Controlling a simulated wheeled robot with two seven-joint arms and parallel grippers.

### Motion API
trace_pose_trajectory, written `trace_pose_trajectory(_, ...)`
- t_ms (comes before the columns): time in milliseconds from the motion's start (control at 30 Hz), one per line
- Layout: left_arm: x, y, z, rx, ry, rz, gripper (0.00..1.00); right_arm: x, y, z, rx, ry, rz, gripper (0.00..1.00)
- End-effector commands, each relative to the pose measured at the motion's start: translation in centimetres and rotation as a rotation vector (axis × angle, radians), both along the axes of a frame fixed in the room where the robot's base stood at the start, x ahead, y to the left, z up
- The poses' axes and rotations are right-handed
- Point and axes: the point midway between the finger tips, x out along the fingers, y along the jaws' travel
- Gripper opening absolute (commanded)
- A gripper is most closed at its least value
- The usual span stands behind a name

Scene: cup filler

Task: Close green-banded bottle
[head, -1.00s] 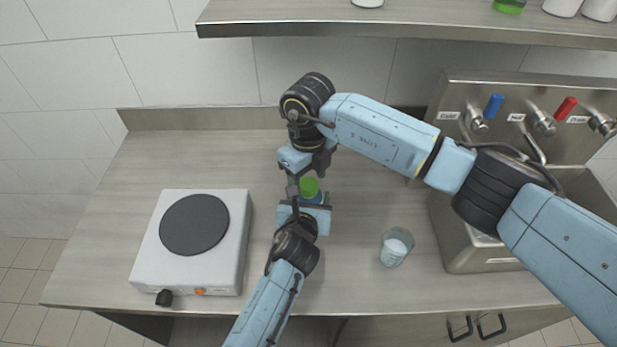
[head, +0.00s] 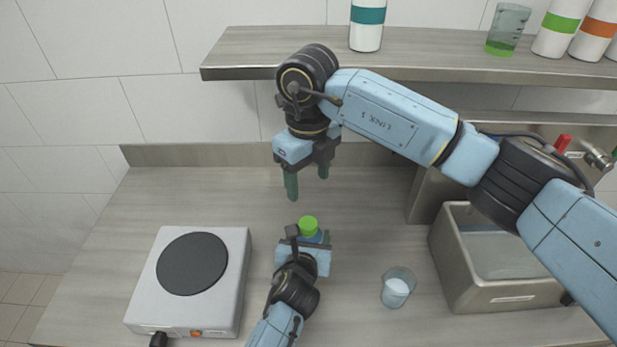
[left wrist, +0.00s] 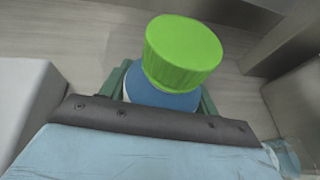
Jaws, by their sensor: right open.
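A blue bottle with a bright green cap stands between the fingers of my left gripper (head: 309,240). The green cap (head: 308,223) sits on top of the bottle; in the left wrist view the cap (left wrist: 183,49) covers the top of the blue body (left wrist: 160,95). My left gripper is shut on the bottle, with a green finger on each side. Its band, if any, is hidden. My right gripper (head: 307,184) is open and empty, fingers pointing down, above and behind the cap and clear of it.
A hot plate (head: 190,270) is at the left and a glass with white contents (head: 397,287) at the right. A metal sink (head: 500,262) lies beyond it. The shelf (head: 430,58) holds a white green-banded bottle (head: 560,30), other banded bottles and a beaker (head: 507,28).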

Motion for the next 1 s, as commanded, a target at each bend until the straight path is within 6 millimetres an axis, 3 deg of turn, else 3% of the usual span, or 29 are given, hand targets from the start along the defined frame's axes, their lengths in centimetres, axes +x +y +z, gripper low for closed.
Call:
trace_pose_trajectory(33, 0.0, 0.1, -0.1, 0.001, 0.001, 0.001, 0.67, 0.0, 0.0, 0.0, 0.000, 0.000, 0.000, 0.62)
trace_pose_trajectory(200, 0.0, 0.1, 0.0, 0.001, 0.001, 0.001, 0.86, 0.0, 0.0, 0.0, 0.000, 0.000, 0.000, 0.62)
trace_pose_trajectory(567, -0.6, 0.2, 0.2, 0.002, 0.001, 0.000, 0.86, 0.0, 0.0, 0.1, 0.000, 0.000, 0.000, 0.62)
trace_pose_trajectory(767, -3.4, 0.6, 1.4, 0.003, 0.001, -0.001, 0.86, 0.0, 0.0, 0.9, 0.000, 0.000, 0.000, 0.62)
trace_pose_trajectory(1000, -8.1, 1.3, 3.3, 0.002, 0.002, -0.001, 0.86, 0.0, 0.0, 1.4, 0.000, 0.000, 0.000, 0.62)
